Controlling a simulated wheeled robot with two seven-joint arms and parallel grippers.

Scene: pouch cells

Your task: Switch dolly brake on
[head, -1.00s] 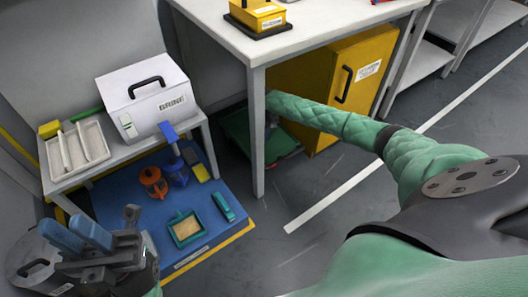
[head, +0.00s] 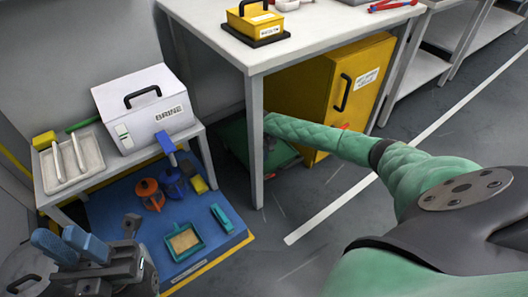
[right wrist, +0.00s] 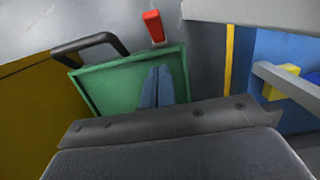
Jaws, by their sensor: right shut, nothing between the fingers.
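The green dolly (head: 232,142) stands low under the white table, beside the yellow cabinet (head: 312,86). In the right wrist view its green deck (right wrist: 108,82) has a small red lever (right wrist: 154,26) at its far edge. A small red spot also shows by the cabinet's foot in the head view. My right gripper (right wrist: 157,70) is shut and empty, over the green deck and short of the red lever, apart from it. In the head view it is mostly hidden behind the table leg. My left gripper (head: 62,240) is at lower left, its blue fingers apart and empty.
The white table's front leg (head: 255,140) stands right by my right forearm. A blue mat (head: 215,225) with tools lies to the left. The floor right of the table is clear.

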